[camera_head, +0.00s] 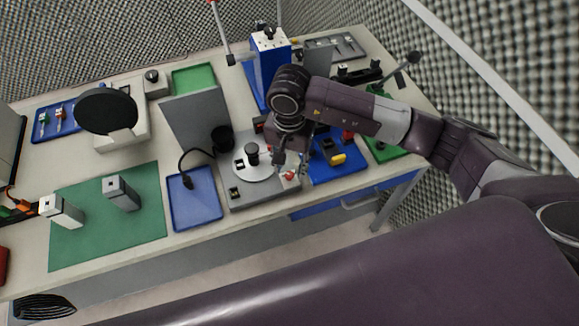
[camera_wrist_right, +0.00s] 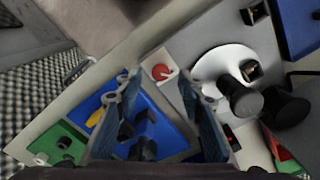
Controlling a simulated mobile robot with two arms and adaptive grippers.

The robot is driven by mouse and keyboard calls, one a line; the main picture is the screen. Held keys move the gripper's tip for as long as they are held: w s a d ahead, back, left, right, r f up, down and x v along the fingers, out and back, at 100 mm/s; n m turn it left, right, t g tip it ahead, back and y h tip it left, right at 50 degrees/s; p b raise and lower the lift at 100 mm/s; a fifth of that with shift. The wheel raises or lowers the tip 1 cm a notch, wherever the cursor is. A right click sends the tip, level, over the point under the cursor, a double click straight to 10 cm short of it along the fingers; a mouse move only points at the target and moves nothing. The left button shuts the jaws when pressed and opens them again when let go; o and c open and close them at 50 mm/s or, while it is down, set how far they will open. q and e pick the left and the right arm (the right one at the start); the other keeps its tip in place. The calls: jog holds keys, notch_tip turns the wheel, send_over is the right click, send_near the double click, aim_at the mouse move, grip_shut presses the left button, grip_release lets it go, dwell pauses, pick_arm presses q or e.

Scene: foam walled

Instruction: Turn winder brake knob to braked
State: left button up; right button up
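The winder is a grey base (camera_head: 262,196) with a pale round plate (camera_head: 245,165) and a black post on it; the plate also shows in the right wrist view (camera_wrist_right: 212,62). A red knob (camera_wrist_right: 162,72) with a pale pointer mark sits on a light panel at the base's corner, and it shows small in the head view (camera_head: 289,177). My right gripper (camera_wrist_right: 161,80) is open, its two fingers apart on either side of the knob in the wrist view. In the head view the right gripper (camera_head: 292,163) is just above that corner. Contact cannot be told. My left gripper is not in view.
A blue tray (camera_head: 345,172) with yellow and dark parts lies right of the winder. A grey panel (camera_head: 195,120) and a black cup (camera_head: 222,137) stand behind.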

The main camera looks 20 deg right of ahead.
aim_at(289, 176)
jog(key=shift+f, duration=1.15)
jog(key=shift+a, duration=0.1)
jog(key=shift+c, duration=0.2)
grip_shut()
